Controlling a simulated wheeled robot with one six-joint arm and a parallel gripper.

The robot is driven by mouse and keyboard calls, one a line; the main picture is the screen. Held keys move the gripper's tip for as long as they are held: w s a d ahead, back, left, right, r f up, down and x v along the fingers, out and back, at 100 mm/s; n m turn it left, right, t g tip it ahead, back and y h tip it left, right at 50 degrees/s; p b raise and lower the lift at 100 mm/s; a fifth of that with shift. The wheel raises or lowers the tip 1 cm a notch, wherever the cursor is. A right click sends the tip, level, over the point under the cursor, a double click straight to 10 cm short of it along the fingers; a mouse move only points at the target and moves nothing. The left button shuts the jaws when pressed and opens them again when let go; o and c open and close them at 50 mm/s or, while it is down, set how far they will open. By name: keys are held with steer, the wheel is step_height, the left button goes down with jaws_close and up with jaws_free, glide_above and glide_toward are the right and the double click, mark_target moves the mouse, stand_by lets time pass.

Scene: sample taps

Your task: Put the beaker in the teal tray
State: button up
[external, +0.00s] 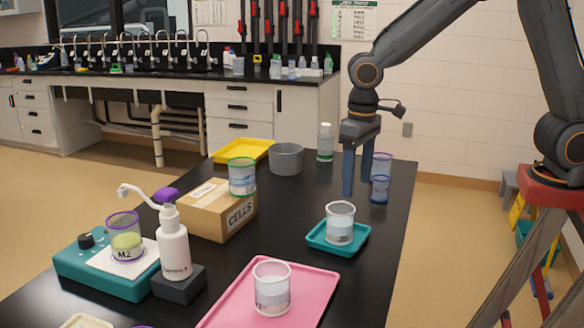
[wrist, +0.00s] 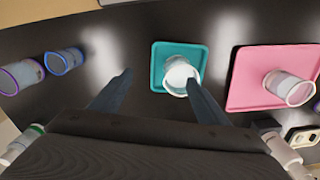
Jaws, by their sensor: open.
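A clear beaker (external: 340,226) with pale liquid stands upright in the teal tray (external: 318,240) on the black bench. In the wrist view the same beaker (wrist: 178,72) is inside the teal tray (wrist: 157,62), partly behind one finger. My gripper (external: 357,187) is open and empty, pointing down above the bench, beyond the teal tray and apart from the beaker. Its two fingers also show in the wrist view (wrist: 159,78). A similar beaker (external: 272,290) stands on the pink tray (external: 235,306).
Two blue- and purple-rimmed vessels (external: 380,188) stand close to the right of my gripper. A cardboard box (external: 208,212) carries a green-rimmed beaker (external: 242,177). A grey bowl (external: 286,159), yellow tray (external: 226,155), white bottle (external: 325,143), pump bottle (external: 174,245) and teal hotplate (external: 100,275) are also on the bench.

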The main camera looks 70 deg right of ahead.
steer(key=s+d+f+n, duration=0.1)
steer(key=s+d+f, duration=0.1)
steer(key=s+d, duration=0.4)
steer(key=s+d+f+n, duration=0.1)
steer(key=s+d+f, duration=0.2)
steer(key=s+d, duration=0.3)
steer(key=s, duration=0.4)
steer(key=shift+d+f+n+t, duration=0.2)
steer(key=shift+d+n+t, duration=0.2)
